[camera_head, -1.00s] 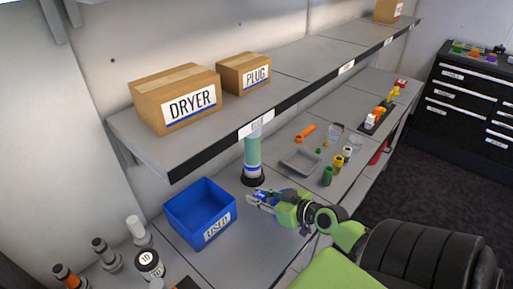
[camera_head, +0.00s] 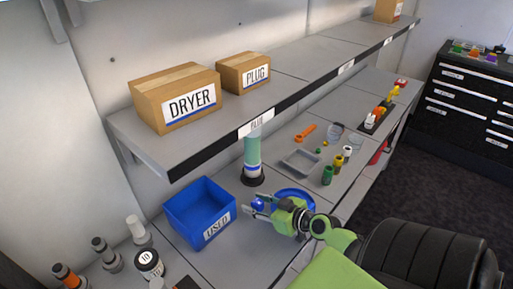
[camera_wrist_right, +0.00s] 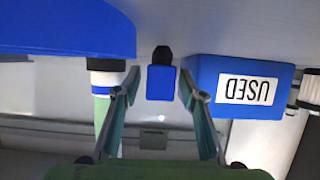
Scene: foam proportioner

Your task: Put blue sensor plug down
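In the right wrist view the plug (camera_wrist_right: 161,82) is a blue block with a black end toward the bench surface. It sits between the fingertips (camera_wrist_right: 159,82), with a gap on each side. I cannot tell whether the black end touches the bench. A round blue dish (camera_head: 293,193) is partly hidden behind my right gripper. My left gripper is not in view.
The USED bin (camera_head: 185,218) is left of the gripper. A green-and-white cylinder (camera_head: 252,156) stands behind it under the shelf. A grey tray (camera_head: 300,163) and several small fittings lie to the right.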

